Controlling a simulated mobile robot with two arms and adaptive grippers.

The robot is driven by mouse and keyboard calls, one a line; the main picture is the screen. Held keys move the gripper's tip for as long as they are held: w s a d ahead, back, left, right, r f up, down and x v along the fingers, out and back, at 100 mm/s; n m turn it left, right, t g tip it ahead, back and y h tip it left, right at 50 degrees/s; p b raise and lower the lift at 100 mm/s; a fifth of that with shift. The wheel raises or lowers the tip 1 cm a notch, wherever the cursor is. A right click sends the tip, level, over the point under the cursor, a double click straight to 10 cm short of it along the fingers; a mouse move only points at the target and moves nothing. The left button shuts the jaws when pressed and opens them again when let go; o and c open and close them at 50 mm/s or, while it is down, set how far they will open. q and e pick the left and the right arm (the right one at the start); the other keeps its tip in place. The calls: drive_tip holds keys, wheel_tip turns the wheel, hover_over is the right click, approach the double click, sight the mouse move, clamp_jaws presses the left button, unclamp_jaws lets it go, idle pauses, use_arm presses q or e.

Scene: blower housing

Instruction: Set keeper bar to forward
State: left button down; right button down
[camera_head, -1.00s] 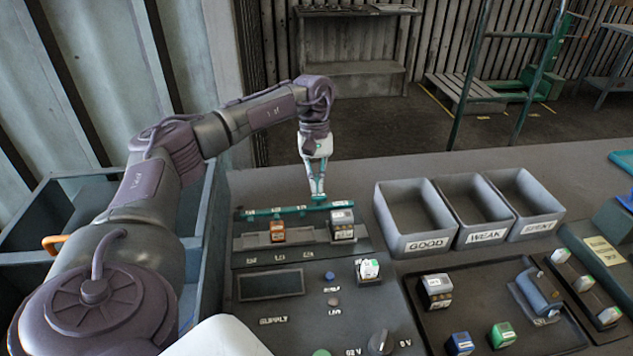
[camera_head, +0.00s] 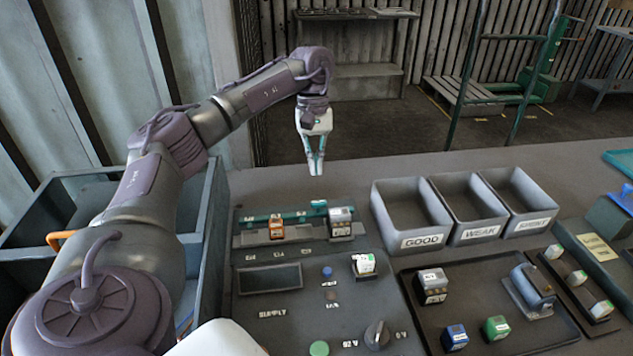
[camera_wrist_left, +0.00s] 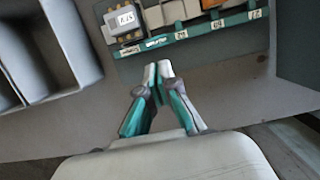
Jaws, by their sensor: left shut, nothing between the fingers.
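The keeper bar (camera_head: 272,217) is the teal strip along the back of the supply panel. It runs behind an orange block (camera_head: 276,228) and a grey-white block (camera_head: 340,223). In the left wrist view the teal bar (camera_wrist_left: 190,34) carries small white labels. My left gripper (camera_head: 316,173) points down above and behind the bar, apart from it. Its fingers are shut and empty. My right gripper is not in view.
Grey bins marked GOOD (camera_head: 423,241), WEAK (camera_head: 485,234) and SPENT (camera_head: 533,224) stand right of the panel. A dark tray (camera_head: 470,310) in front holds several blocks. The bench behind the panel is clear.

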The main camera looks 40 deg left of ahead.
use_arm(q)
drive_tip(key=v, duration=0.5)
drive_tip(key=shift+w+a+r, duration=0.1)
drive_tip(key=shift+a+r, duration=0.05)
drive_tip(key=shift+a, duration=0.05)
idle(0.4)
